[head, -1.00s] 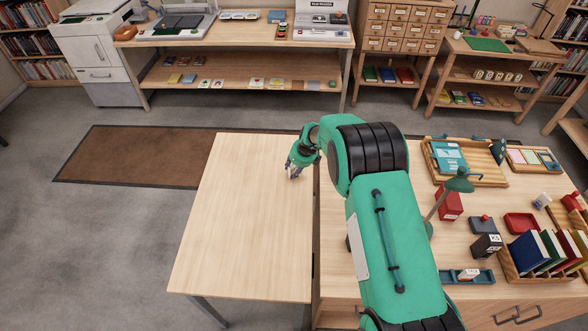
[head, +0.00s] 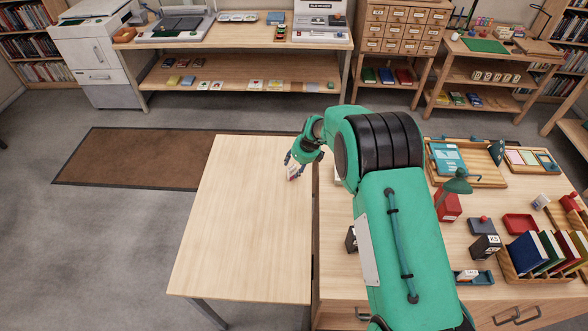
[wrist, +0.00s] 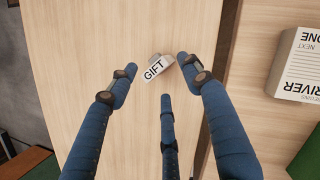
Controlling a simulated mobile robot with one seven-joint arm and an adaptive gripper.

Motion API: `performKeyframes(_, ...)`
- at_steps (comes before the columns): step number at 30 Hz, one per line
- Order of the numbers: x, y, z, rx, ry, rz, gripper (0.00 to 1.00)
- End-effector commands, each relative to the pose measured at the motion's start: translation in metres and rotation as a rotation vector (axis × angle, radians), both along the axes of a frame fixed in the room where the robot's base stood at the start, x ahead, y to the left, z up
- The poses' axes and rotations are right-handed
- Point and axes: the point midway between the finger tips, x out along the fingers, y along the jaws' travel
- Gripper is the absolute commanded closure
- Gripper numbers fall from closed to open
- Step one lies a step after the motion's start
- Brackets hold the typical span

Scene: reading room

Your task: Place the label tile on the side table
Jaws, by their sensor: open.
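The label tile (wrist: 155,68) is a small white block with "GIFT" in black letters. In the wrist view it rests on the pale wooden side table (wrist: 95,45), near the edge by the desk. In the head view it is a small, partly hidden pale piece at the far right corner of the side table (head: 235,225). My gripper (head: 298,164) is over that corner. In the wrist view my gripper's (wrist: 157,76) blue fingers are spread on both sides of the tile, with a third finger below it, and gaps show around it.
The rest of the side table is bare. The desk (head: 400,285) to its right, across a narrow gap, holds a green lamp (head: 457,183), a wooden tray (head: 480,175), a red box (head: 448,206) and books (head: 540,250). A white printed block (wrist: 298,65) lies on the desk.

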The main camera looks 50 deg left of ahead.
Motion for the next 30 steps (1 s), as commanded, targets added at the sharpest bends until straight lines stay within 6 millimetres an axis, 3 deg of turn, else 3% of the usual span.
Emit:
performKeyframes(13, 0.0, -0.022, 0.057, 0.001, -0.001, -0.001, 0.51)
performKeyframes(30, 0.0, -0.026, 0.067, 0.0, 0.0, 0.0, 0.51)
